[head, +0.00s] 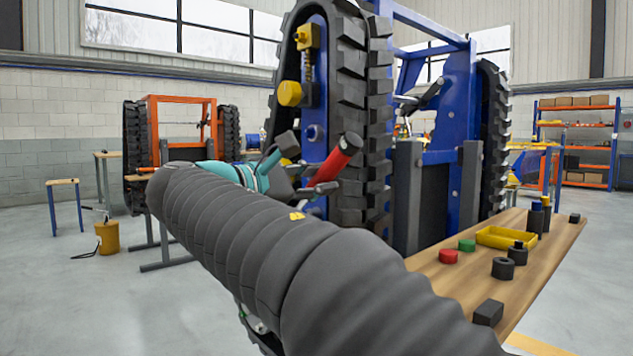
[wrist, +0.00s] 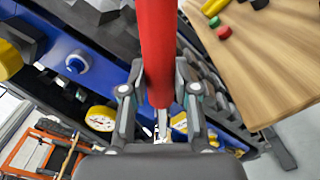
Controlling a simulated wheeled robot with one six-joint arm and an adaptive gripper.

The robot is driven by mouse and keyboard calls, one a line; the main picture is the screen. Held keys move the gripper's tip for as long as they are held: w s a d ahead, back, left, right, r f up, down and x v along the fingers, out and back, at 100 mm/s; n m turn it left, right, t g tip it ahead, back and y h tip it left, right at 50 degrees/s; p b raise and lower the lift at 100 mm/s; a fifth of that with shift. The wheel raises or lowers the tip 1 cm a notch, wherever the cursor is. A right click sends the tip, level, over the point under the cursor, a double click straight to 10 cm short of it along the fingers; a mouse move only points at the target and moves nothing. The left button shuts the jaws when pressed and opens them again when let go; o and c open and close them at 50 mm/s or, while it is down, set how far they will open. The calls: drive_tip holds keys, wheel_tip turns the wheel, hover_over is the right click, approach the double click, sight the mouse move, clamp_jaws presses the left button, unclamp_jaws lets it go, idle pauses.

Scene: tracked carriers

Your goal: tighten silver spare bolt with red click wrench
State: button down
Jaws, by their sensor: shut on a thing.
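The red click wrench (head: 335,162) is in my gripper (head: 307,166), its red handle slanting up to a dark end in the head view. In the wrist view the red handle (wrist: 158,45) runs between the two fingers of my gripper (wrist: 159,78), with a silver shaft below it. The gripper is shut on the wrench. The wrench's working end is hidden.
A blue tracked carrier (head: 465,125) with black rubber tracks (head: 362,100) stands close ahead. A yellow knob (head: 290,93) sticks out beside the track. A wooden bench (head: 450,285) at right holds a yellow tray (head: 508,239) and small parts. Open floor lies left.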

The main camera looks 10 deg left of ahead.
drive_tip(key=shift+s+d+f+m+b, duration=0.25)
drive_tip(key=shift+d+f+m+b, duration=0.1)
drive_tip(key=shift+m+b, duration=0.2)
drive_tip(key=shift+a, duration=0.1)
drive_tip(key=shift+f, duration=0.1)
drive_tip(key=shift+s+d+f+m+b, duration=0.25)
drive_tip(key=shift+d+f+m+b, duration=0.15)
drive_tip(key=shift+b, duration=0.7)
drive_tip(key=shift+f, duration=0.1)
drive_tip(key=shift+s+d+f+m+b, duration=0.2)
drive_tip(key=shift+f+m+b, duration=0.4)
drive_tip(key=shift+b, duration=0.45)
drive_tip(key=shift+r, duration=0.1)
